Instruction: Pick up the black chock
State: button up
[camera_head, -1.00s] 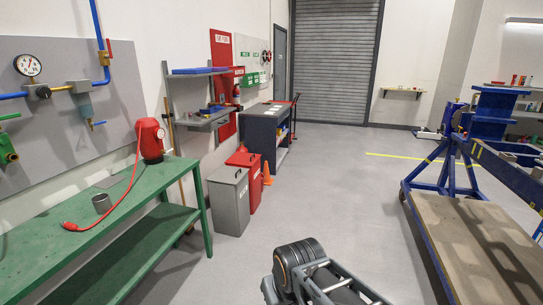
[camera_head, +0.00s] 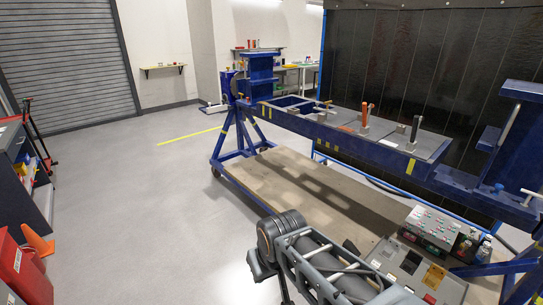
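I cannot make out a black chock for certain in the head view. The blue rotary jig (camera_head: 335,135) stands across the right half, with a long blue beam held between end stands. On its grey top plate are an upright orange-handled clamp (camera_head: 364,116) and a dark upright handle (camera_head: 415,131). My folded arm (camera_head: 300,250) rises at the bottom middle, in front of the jig's wooden base deck (camera_head: 305,185). No gripper fingers show.
A control box with buttons (camera_head: 432,228) is at the lower right, beside small bottles (camera_head: 470,246). A dark curtain (camera_head: 410,60) hangs behind the jig. An orange cone (camera_head: 37,242) and a red bin (camera_head: 20,270) are at the lower left. The grey floor (camera_head: 140,210) left of the jig is clear.

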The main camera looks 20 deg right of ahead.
aim_at(347, 245)
jog(key=z, duration=0.8)
jog(key=i, duration=1.95)
jog(key=z, duration=0.35)
